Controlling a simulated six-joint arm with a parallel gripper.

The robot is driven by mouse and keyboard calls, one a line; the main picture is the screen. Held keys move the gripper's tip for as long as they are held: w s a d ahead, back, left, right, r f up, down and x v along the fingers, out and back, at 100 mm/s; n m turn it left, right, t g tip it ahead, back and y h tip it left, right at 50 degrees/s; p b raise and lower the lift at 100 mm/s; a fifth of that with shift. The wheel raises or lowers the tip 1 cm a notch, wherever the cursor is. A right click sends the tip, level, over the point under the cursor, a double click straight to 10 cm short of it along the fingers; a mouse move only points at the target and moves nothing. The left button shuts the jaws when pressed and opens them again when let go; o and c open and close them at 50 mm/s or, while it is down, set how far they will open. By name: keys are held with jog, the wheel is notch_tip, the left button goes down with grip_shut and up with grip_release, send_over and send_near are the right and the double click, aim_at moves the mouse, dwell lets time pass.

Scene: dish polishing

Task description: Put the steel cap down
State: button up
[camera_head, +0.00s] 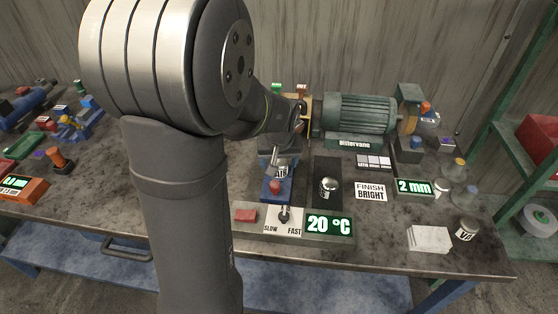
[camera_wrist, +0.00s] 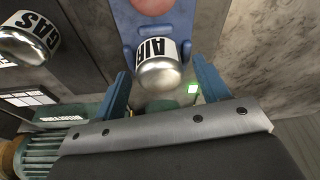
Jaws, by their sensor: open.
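A steel cap with a white AIR label (camera_wrist: 160,73) is between the two blue fingers of my gripper (camera_wrist: 163,82) in the wrist view, with a gap visible on each side. My gripper is open. The cap stands at a blue fixture (camera_wrist: 131,22), whose label also shows in the head view (camera_head: 281,171); its contact with the fixture is hard to judge. A second steel cap with a GAS label (camera_wrist: 27,38) lies apart to the left, and stands on the dark pad in the head view (camera_head: 328,186).
A green motor (camera_head: 358,113) stands behind the caps. Bare bench shows around x-right front.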

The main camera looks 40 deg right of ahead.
aim_at(279, 162)
jog(key=shift+r, duration=0.1)
jog(key=v, duration=1.2)
jog(key=x, duration=1.2)
notch_tip(279, 162, up, 2)
jog(key=shift+r, duration=0.95)
